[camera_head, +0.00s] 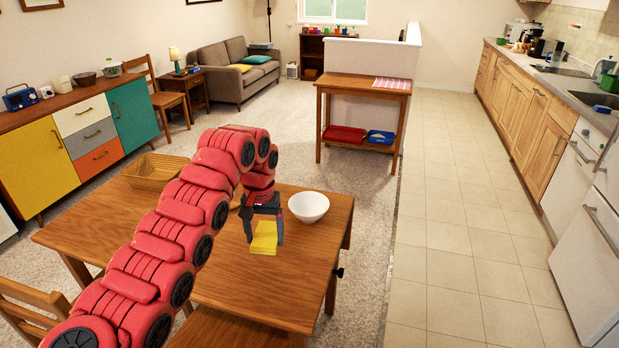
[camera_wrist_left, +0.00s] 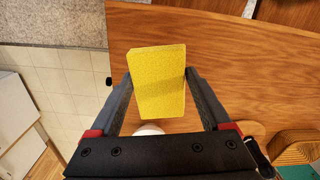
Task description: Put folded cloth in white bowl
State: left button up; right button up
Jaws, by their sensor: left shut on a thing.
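The yellow folded cloth (camera_head: 264,238) is between the fingers of my left gripper (camera_head: 263,228), over the wooden table near its right side. In the left wrist view the cloth (camera_wrist_left: 158,85) fills the gap between both fingers, and the gripper is shut on it. I cannot tell whether the cloth touches the table. The white bowl (camera_head: 308,207) stands upright on the table just to the right of and behind the gripper, and looks empty. In the left wrist view only a sliver of the bowl (camera_wrist_left: 150,129) shows below the cloth. My right gripper is not in view.
A wicker basket (camera_head: 155,171) sits at the table's far left corner. The wooden table (camera_head: 225,270) is bare in front of the cloth. A chair (camera_head: 32,308) stands at the left. A side table (camera_head: 362,85) with red and blue trays is farther back.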

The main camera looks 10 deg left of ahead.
aim_at(308, 207)
jog(key=i+l+u, duration=0.15)
jog(key=l, duration=0.2)
jog(key=i+l+u, duration=0.2)
jog(key=l, duration=0.15)
jog(key=i+l+u, duration=0.15)
jog(key=l, duration=0.25)
